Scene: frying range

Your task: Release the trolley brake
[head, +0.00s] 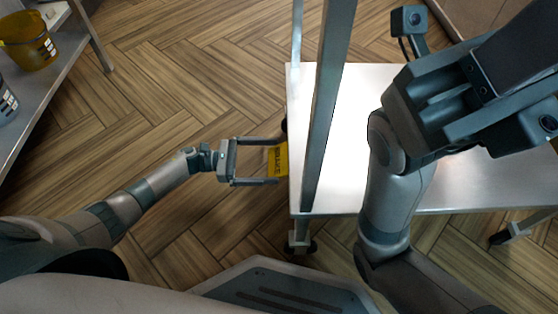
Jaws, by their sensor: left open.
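The trolley (345,150) has a bright, pale shelf, a metal upright (328,90) and dark castors. A yellow brake tab (279,158) with dark lettering sticks out from the trolley's left side, by the shelf edge. My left gripper (277,162) is open, with one finger above and one below the tab in the head view. The tab lies between the fingertip ends; I cannot tell whether they touch it. My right gripper (470,110) is raised over the trolley's right part, close to the camera. Its jaw opening cannot be made out.
A metal table (50,85) at the upper left bears a yellow bucket (30,50) and a grey container (5,103). A castor (300,247) stands at the trolley's near left corner. The wooden floor between table and trolley is clear apart from my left arm.

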